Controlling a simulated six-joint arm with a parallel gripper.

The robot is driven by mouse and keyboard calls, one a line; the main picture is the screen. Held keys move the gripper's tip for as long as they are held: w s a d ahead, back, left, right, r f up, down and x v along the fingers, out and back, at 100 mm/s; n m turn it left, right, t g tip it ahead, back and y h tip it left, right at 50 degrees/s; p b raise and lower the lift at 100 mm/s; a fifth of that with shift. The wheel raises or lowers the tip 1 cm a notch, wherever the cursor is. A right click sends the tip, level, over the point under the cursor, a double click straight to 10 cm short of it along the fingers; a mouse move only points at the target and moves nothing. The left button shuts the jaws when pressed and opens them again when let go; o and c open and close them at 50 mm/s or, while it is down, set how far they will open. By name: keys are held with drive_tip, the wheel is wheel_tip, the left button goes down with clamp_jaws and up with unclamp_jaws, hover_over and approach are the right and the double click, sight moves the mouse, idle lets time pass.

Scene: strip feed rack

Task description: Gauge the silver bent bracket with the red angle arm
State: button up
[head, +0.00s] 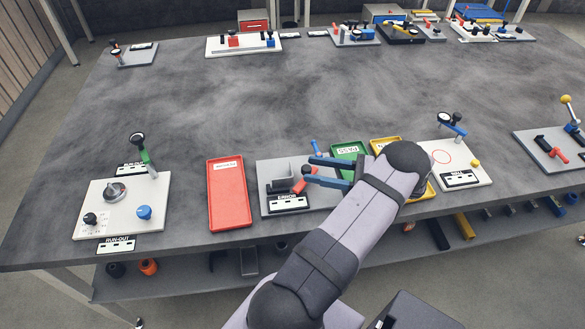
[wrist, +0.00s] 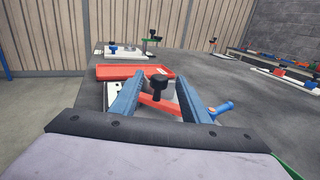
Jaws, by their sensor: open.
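The angle station (head: 264,200) is a grey plate at the near middle of the table. A silver-grey bent piece (head: 277,173), which looks like the bracket, is on it. The red angle arm (head: 306,179) lies beside that piece, with a black knob. In the wrist view the red arm (wrist: 153,106) and its black knob (wrist: 158,82) show between my fingers, with grey metal behind. My gripper (head: 311,170) is open over the right part of the station, its blue fingers pointing left around the red arm's area. I cannot tell whether they touch it. My gripper also shows in the wrist view (wrist: 160,79).
A red tray (head: 228,195) lies left of the station, and a green tray (head: 349,150) and a yellow tray (head: 385,146) lie right. A run-out station (head: 80,213) is at far left. The table's middle is clear.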

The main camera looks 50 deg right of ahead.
sight(292, 172)
drive_tip(key=p+x, duration=0.2)
drive_tip(key=x, duration=0.3)
drive_tip(key=shift+w+a+r+p, duration=0.15)
drive_tip(key=shift+w+a+p, duration=0.1)
drive_tip(key=shift+w+p, duration=0.15)
drive_tip(key=shift+w+a, duration=0.3)
drive_tip(key=shift+w, duration=0.3)
drive_tip(key=shift+f, duration=0.2)
clamp_jaws()
